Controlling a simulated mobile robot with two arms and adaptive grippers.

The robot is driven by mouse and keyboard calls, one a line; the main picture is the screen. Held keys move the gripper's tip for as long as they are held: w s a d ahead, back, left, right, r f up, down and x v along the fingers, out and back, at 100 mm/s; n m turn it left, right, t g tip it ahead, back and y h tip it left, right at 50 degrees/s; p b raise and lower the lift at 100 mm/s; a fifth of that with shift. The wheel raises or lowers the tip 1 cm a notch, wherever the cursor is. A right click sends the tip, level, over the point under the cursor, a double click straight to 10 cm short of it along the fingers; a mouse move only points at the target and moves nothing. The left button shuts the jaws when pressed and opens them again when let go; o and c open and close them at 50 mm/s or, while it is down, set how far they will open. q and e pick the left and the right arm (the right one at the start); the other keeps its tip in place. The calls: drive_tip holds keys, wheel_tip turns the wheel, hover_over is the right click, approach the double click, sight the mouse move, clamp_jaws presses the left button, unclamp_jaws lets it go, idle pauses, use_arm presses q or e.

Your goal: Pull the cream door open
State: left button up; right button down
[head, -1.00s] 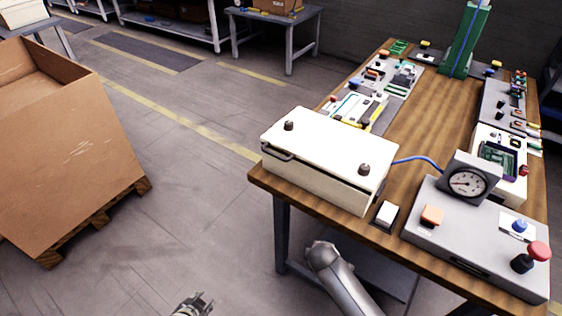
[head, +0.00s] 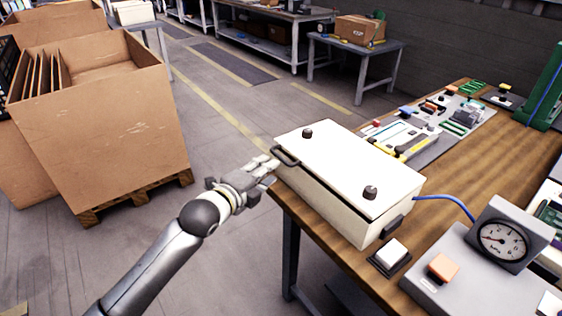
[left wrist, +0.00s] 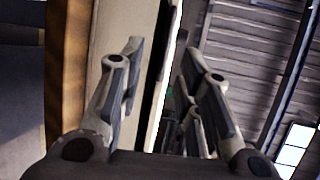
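The cream door (head: 350,165) is the flat lid of a cream box (head: 335,205) on the table. It lies over the box, with a thin dark gap along the seam and two dark knobs on top. A dark handle (head: 287,158) sits on its left edge. My left gripper (head: 267,167) is at the handle; contact is unclear. In the left wrist view my left gripper (left wrist: 163,60) has its fingers spread apart, with the cream box side (left wrist: 105,35) and dark seam between or behind them. The handle cannot be made out clearly there. My right gripper is not in view.
The wooden table (head: 460,150) carries a gauge (head: 500,240), a small white-topped switch (head: 391,252), a blue cable (head: 445,199) and panels of parts. A large cardboard box (head: 105,130) on a pallet stands at left. The floor between is clear.

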use_arm(q)
drive_tip(key=x, duration=0.8)
drive_tip(key=shift+s+d, duration=0.15)
drive_tip(key=shift+c, duration=0.4)
clamp_jaws()
drive_tip(key=shift+f, duration=0.15)
